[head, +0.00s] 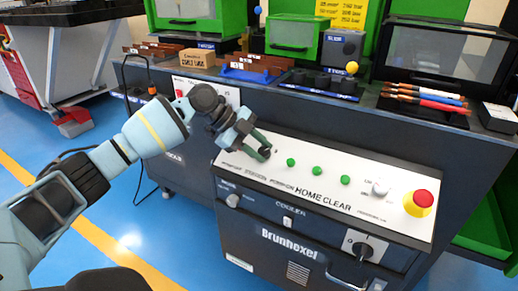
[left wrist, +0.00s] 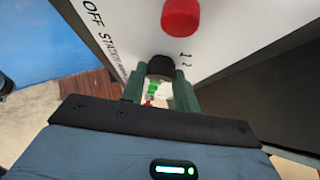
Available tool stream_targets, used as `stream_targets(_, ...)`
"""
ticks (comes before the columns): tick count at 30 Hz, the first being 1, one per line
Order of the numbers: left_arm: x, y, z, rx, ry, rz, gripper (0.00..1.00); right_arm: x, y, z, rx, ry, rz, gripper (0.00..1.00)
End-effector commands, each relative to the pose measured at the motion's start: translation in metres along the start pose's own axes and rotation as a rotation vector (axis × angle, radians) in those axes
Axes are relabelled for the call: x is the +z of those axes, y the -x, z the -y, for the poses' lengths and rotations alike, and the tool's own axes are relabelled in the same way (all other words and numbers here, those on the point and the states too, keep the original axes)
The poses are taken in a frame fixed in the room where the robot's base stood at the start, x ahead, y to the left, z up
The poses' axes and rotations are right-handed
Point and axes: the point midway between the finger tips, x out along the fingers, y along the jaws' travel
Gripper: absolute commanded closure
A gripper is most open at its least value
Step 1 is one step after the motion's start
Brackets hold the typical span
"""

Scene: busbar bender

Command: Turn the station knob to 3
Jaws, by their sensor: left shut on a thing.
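The station knob (left wrist: 160,67) shows in the left wrist view as a dark round piece between the two green fingers of my left gripper (left wrist: 162,85). Printed letters reading OFF STATION and small numbers lie around it on the white panel. In the head view my left gripper (head: 258,151) is at the left end of the sloped white control panel (head: 330,170), with its fingers closed there. The gripper hides the knob in that view. I cannot read which number the knob points to. My right gripper is not in view.
A black switch handle (head: 363,248) is below. Blue floor (head: 150,225) is free at left.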

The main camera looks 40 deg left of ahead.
Motion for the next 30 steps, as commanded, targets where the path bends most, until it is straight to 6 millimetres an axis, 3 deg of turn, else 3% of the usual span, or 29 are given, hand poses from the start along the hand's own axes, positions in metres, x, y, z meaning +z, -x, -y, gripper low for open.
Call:
stream_targets(22, -0.0007, -0.0013, 0.0000, 0.060, -0.067, -0.001, 0.93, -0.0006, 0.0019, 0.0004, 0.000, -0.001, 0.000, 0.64)
stream_targets(23, -0.0007, -0.0013, 0.0000, 0.060, -0.067, -0.001, 0.67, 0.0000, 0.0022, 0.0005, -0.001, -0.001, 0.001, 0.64)
stream_targets(27, -0.0005, -0.0011, 0.0002, 0.059, -0.067, 0.000, 0.49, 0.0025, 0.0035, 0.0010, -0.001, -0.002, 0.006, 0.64)
stream_targets(30, -0.0003, -0.0009, 0.0003, 0.059, -0.066, 0.000, 0.48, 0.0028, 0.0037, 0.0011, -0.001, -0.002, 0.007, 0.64)
